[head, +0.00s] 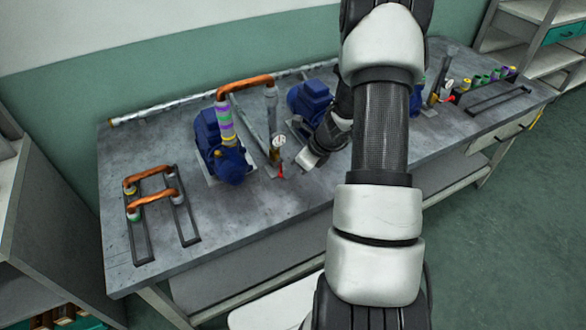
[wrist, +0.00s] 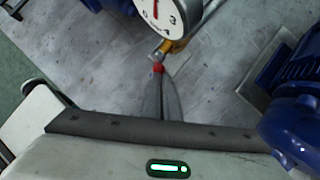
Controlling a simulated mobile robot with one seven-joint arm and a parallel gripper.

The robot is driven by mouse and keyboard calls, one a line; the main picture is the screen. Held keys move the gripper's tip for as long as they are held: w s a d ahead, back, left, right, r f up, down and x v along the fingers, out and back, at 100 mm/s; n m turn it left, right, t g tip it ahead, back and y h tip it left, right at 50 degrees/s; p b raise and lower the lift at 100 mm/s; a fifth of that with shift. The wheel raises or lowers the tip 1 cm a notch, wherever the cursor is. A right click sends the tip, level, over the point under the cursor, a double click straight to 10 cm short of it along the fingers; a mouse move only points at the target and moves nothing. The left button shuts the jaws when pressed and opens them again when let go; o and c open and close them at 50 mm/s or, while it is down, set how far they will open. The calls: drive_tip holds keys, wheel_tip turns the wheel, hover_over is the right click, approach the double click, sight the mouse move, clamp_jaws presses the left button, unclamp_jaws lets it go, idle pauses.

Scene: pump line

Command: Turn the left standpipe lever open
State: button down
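The left standpipe (head: 271,115) stands on the bench beside the left blue pump, with a round white gauge (head: 279,141) on it. Its small red lever (head: 281,173) sits low, below the gauge. My gripper (head: 297,164) is just right of the lever in the head view. In the wrist view my gripper's two grey fingers (wrist: 160,86) lie together, pointing at the red lever (wrist: 158,68). The lever shows right at the fingertips, by a yellow brass fitting (wrist: 173,46). I cannot tell whether they touch. The gauge (wrist: 160,12) is partly cut off.
The left blue pump (head: 222,150) stands left of the standpipe, joined by a copper pipe (head: 245,84). Another blue pump (head: 309,97) is behind my gripper. A rack with copper pipes (head: 155,200) lies at the bench's left end. My arm hides the bench's middle.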

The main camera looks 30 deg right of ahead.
drive_tip(key=shift+w+a+f+y, duration=0.15)
drive_tip(key=shift+a+f+y, duration=0.15)
drive_tip(key=shift+f, duration=0.1)
drive_tip(key=shift+a+r, duration=0.15)
